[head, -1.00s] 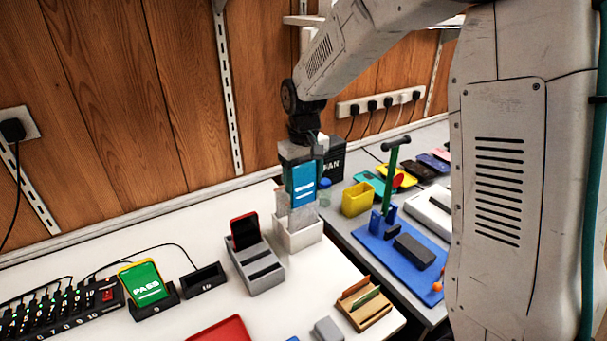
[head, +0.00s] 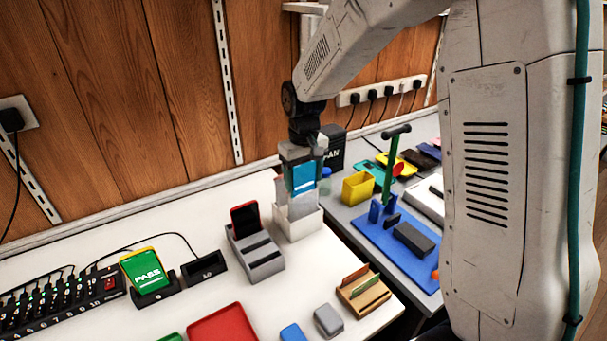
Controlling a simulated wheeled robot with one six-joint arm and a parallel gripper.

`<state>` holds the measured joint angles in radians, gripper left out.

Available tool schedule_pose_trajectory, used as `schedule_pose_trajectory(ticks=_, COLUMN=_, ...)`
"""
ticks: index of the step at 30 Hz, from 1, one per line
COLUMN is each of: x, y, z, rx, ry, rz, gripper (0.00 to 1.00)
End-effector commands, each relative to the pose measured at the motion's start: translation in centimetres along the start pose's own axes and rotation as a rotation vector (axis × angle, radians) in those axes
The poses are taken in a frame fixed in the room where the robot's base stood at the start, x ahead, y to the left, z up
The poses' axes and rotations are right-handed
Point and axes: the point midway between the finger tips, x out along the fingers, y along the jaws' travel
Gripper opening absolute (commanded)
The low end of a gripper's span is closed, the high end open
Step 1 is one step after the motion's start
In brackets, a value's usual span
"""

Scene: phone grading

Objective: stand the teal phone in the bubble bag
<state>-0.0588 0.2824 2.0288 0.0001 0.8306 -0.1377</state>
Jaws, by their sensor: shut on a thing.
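My gripper (head: 302,163) is shut on the upper part of the teal phone (head: 304,179), which is upright with its blue screen facing me. The phone's lower part is behind the front of the translucent bubble bag (head: 300,207), so it appears to be partly inside it. The bag stands in a white open box (head: 300,229) on the white table. How far down the phone's bottom edge reaches is hard to tell.
A grey slotted rack (head: 258,262) holding a dark phone stands close left of the box. A yellow bin (head: 358,187) and a blue mat with a green post (head: 391,175) are to the right. A red tray (head: 222,325) lies in front.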

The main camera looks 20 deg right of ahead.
Motion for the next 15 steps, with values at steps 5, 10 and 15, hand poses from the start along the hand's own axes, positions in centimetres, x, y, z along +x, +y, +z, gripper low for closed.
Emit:
schedule_pose_trajectory(ticks=5, x=-0.03, y=0.0, z=-0.02, rx=0.0, ry=0.001, rz=0.0, gripper=0.39)
schedule_pose_trajectory(ticks=10, x=-0.04, y=0.0, z=-0.03, rx=0.0, ry=0.001, rz=0.0, gripper=0.39)
schedule_pose_trajectory(ticks=15, x=0.31, y=0.0, z=-0.02, rx=0.0, ry=0.0, rz=0.0, gripper=0.39)
